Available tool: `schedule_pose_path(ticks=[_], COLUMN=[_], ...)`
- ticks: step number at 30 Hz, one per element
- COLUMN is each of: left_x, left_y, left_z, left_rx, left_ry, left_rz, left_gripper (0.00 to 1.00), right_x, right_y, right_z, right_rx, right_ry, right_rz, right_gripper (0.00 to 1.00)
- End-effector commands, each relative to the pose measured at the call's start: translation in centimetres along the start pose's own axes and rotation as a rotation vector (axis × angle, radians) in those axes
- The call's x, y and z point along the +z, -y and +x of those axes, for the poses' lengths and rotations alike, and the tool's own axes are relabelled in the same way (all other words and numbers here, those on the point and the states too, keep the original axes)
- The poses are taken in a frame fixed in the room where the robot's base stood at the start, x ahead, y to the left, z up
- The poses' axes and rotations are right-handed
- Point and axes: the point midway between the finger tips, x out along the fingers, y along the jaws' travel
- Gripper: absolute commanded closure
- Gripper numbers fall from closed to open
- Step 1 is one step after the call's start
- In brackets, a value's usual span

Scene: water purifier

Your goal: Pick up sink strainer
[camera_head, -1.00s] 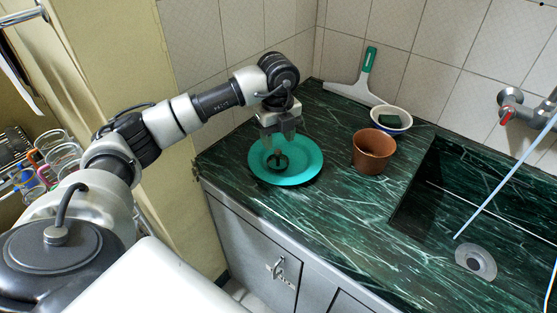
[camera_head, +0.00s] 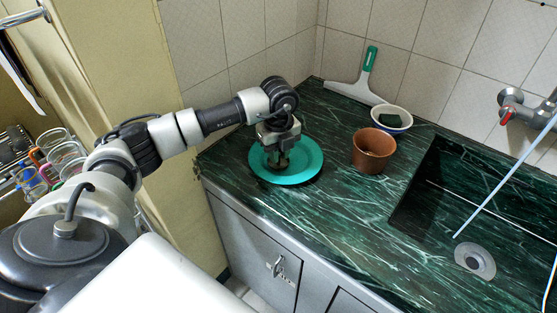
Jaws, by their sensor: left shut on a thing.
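A teal-green plate (camera_head: 310,165) lies on the dark green marble counter at the left. The sink strainer (camera_head: 279,167), a small dark round piece, is on this plate and is mostly hidden by my gripper. My left gripper (camera_head: 280,156) points down over the plate with its fingers shut on the strainer. I cannot tell whether the strainer is lifted clear of the plate. My right gripper is out of view.
A brown pot (camera_head: 373,152) stands right of the plate. Behind it is a white bowl (camera_head: 404,117) with a dark green sponge (camera_head: 389,120). A squeegee (camera_head: 352,90) leans at the wall. The sink (camera_head: 445,215), with a grey drain (camera_head: 475,261), is at the right.

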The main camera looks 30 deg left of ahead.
Motion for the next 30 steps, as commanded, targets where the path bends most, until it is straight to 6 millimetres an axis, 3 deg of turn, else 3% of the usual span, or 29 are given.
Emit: schedule_pose_path(ticks=[11,19,30], left_x=[0.0,0.0,-7.8], left_y=[0.0,0.1,2.7], left_z=[-0.5,-4.1,-8.9], left_rx=[-0.001,-0.005,-0.005], left_ry=[0.000,0.001,-0.001], left_rz=[0.000,0.000,0.006], left_gripper=[1.00,1.00,1.00], right_x=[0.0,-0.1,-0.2], right_y=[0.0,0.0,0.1], right_z=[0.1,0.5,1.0], right_rx=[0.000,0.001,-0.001], right_ry=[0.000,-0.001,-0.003], right_rz=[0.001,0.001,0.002], right_gripper=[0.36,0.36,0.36])
